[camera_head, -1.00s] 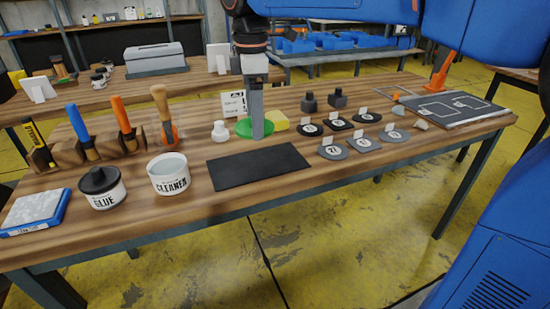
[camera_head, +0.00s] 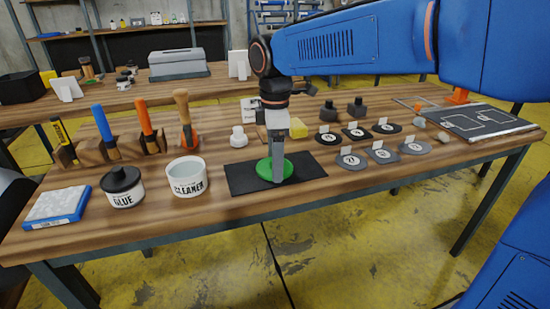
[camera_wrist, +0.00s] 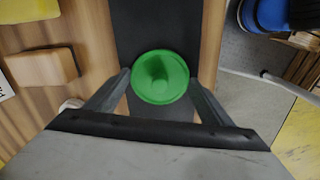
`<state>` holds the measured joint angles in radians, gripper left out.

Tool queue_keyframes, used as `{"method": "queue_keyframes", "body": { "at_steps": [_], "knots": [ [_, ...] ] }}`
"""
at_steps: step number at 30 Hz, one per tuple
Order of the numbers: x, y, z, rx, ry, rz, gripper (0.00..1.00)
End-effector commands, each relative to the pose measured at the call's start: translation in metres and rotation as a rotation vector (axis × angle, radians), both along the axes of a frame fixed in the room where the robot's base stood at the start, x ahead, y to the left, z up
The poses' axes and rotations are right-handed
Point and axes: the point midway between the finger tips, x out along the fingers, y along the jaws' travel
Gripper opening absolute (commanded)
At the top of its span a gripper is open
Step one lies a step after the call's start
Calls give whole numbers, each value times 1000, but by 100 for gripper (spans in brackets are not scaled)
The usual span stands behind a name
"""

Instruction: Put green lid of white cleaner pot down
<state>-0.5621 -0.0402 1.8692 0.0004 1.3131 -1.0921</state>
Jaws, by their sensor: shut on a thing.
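The green lid (camera_head: 263,169) is round with a central knob, and my gripper (camera_head: 277,172) is shut on it over the black mat (camera_head: 311,167). In the wrist view the lid (camera_wrist: 160,77) sits between my two fingers (camera_wrist: 160,88), with the mat (camera_wrist: 157,20) below it. I cannot tell whether the lid touches the mat. The white cleaner pot (camera_head: 187,182) stands open, without a lid, to the left of the mat. Part of the lid is hidden behind my gripper in the head view.
A glue pot with a black lid (camera_head: 121,178) and a blue-edged block (camera_head: 57,206) stand at the left. Racked tools (camera_head: 147,125) are behind them. A small white part (camera_head: 238,138) and yellow sponge (camera_head: 299,129) stand behind the mat. Numbered discs (camera_head: 381,153) lie right.

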Motion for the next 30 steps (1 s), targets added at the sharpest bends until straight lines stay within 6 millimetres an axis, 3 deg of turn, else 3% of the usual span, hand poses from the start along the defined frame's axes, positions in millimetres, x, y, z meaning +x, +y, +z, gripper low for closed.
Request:
{"method": "queue_keyframes", "body": {
  "at_steps": [7,8,10,22,30],
  "knots": [
    [0,0,-2,0,1,0,54],
    [0,0,-2,0,0,0,80],
    [0,0,-2,0,0,0,94],
    [0,0,4,1,-1,0,94],
    [1,0,48,2,-3,0,94]
  ]
}}
